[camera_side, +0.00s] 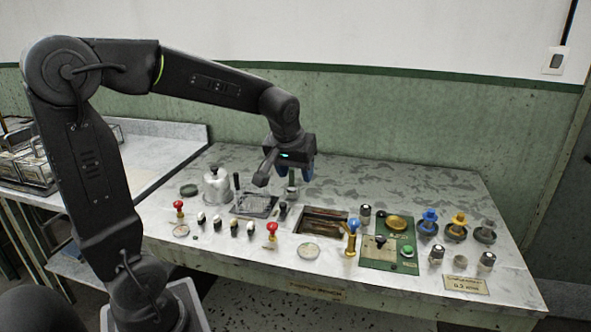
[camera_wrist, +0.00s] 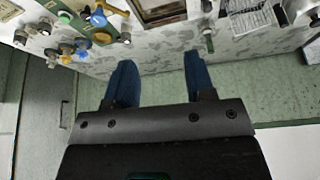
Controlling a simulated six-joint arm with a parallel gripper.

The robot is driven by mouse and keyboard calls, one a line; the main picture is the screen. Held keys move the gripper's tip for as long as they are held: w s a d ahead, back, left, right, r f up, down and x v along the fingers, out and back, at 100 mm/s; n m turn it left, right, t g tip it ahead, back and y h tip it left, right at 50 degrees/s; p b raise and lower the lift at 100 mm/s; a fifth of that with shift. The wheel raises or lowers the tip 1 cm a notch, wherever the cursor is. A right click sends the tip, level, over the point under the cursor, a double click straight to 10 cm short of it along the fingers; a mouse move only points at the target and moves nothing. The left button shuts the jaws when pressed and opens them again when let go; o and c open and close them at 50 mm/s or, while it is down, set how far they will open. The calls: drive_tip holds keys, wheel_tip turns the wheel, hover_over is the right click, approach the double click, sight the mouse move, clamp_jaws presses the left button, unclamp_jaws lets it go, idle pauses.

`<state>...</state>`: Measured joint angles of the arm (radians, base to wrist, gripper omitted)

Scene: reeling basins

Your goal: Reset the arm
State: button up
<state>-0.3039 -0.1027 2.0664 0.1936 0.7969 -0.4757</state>
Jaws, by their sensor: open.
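My gripper (camera_side: 290,172) hangs over the back part of the table (camera_side: 420,183), left of the middle in the side view. In the wrist view its two blue fingers (camera_wrist: 160,82) stand wide apart. My arm is bent high and reaches from the left.
A steel canister (camera_side: 217,186) and a wire-mesh tray (camera_side: 255,204) stand to the left. A recessed basin (camera_side: 319,226), a green panel (camera_side: 378,262) and blue, yellow and grey knobs (camera_side: 456,226) lie to the right. Several red and black-and-white knobs line the front. The back right is clear.

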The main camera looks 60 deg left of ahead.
drive_tip(key=s+d+r+m+t+h, duration=0.1)
drive_tip(key=s+d+m+h, duration=0.2)
drive_tip(key=s+d+m, duration=0.4)
drive_tip(key=s+d, duration=0.6)
drive_tip(key=s, duration=0.2)
drive_tip(key=shift+d+r+m+t, duration=0.15)
drive_tip(key=shift+d+m+t, duration=0.15)
drive_tip(key=shift+t, duration=0.1)
